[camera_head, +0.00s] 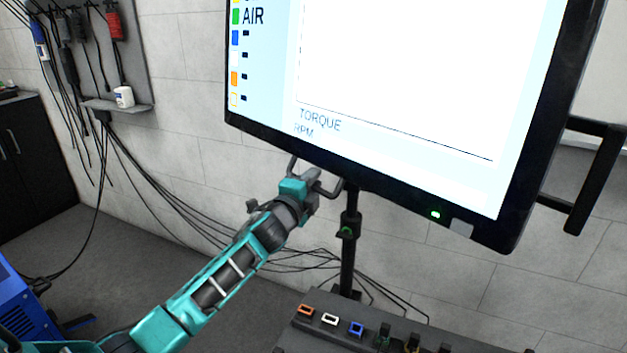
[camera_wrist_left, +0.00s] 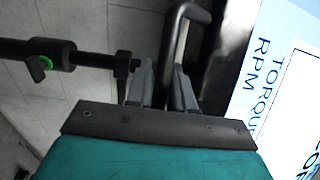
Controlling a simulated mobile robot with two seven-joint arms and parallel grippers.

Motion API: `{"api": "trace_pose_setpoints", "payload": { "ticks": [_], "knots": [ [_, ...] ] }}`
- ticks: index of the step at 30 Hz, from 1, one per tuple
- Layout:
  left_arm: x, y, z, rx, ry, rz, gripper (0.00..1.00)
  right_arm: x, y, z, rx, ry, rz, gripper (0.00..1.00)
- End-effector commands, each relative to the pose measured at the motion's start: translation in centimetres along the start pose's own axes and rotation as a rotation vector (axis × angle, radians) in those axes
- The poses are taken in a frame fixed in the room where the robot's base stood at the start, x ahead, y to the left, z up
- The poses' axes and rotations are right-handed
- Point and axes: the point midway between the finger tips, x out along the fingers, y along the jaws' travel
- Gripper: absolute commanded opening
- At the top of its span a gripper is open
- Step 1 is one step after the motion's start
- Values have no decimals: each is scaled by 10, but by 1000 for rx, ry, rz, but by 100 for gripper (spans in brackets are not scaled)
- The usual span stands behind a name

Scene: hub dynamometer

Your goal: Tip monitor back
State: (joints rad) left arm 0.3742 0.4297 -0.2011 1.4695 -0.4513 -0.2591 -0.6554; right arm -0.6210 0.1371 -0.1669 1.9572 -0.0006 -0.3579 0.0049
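The monitor (camera_head: 400,190) is a large screen with a black frame, tilted in the head view, its lit screen showing "TORQUE" and "RPM". It stands on a black post (camera_head: 349,240). A thin dark handle (camera_head: 335,188) hangs below its lower edge. My left gripper (camera_head: 314,185) is at this handle. In the left wrist view the handle bar (camera_wrist_left: 178,45) runs between the fingers of my left gripper (camera_wrist_left: 163,85), which look closed on it; part of the contact is hidden. My right gripper is not in view.
A second black handle (camera_head: 590,180) sticks out at the monitor's right side. Below stands a dark panel (camera_head: 310,340) with coloured sockets. Cables hang along the wall at left, near a small shelf (camera_head: 135,106) with a white cup (camera_head: 123,97). A blue machine (camera_head: 35,310) stands lower left.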

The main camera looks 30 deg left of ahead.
Motion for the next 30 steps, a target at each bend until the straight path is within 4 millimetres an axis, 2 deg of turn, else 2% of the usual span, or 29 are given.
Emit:
{"api": "trace_pose_setpoints", "payload": {
  "ticks": [8, 13, 21, 30],
  "knots": [
    [0, 0, 0, 1, -1, 1, 25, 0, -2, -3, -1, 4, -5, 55],
    [-11, 0, 1, 1, -1, 1, 25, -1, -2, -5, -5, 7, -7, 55],
    [-59, 1, 0, 2, -1, 3, 25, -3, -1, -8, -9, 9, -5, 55],
    [-110, 1, 1, 1, -2, 3, 25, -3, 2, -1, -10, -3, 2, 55]
  ]
}}
